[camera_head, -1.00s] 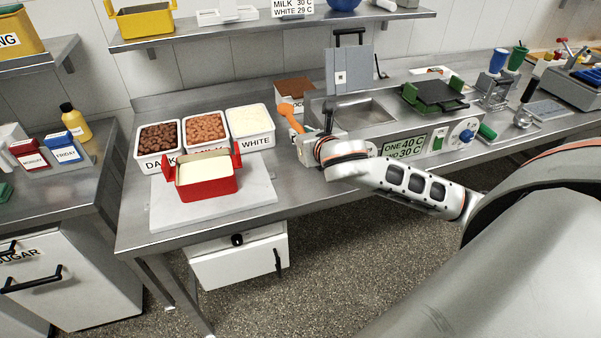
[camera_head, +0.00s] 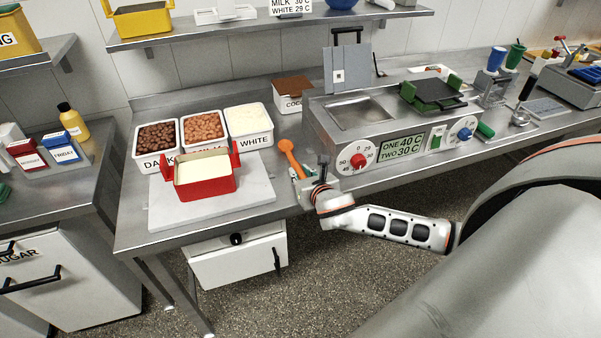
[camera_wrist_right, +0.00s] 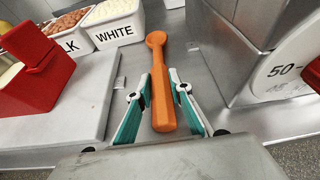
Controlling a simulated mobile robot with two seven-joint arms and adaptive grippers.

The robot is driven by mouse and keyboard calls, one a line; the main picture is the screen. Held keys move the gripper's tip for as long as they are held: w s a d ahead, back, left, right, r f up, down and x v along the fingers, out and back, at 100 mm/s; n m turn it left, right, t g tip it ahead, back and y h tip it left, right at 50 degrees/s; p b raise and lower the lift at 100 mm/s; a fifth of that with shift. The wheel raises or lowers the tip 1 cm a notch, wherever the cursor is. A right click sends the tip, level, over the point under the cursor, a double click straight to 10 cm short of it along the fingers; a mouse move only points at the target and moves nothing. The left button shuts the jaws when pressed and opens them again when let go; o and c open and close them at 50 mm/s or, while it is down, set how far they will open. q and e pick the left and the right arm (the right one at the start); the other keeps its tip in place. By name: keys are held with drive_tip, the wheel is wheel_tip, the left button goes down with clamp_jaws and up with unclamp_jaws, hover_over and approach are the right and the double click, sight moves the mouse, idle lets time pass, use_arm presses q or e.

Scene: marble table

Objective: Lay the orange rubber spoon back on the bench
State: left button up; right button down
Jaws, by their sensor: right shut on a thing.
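The orange rubber spoon (camera_head: 289,150) is in the head view between the white chocolate tub and the machine with dials. In the right wrist view the spoon (camera_wrist_right: 158,62) points away from me, bowl end far. My right gripper (camera_head: 301,174) is shut on its handle, the green-lined fingers (camera_wrist_right: 157,97) on either side. The spoon is low over the steel bench (camera_head: 262,218); I cannot tell whether it touches the top. My left gripper is not in view.
The white board (camera_head: 215,212) with the red mould (camera_head: 208,184) lies left of the spoon. The machine with the red dial (camera_head: 358,161) stands close on the right. Tubs, including the white chocolate one (camera_head: 250,142), stand behind. A narrow bare bench strip lies between board and machine.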

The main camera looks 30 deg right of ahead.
drive_tip(key=c, duration=1.8)
unclamp_jaws()
drive_tip(key=shift+f, duration=0.1)
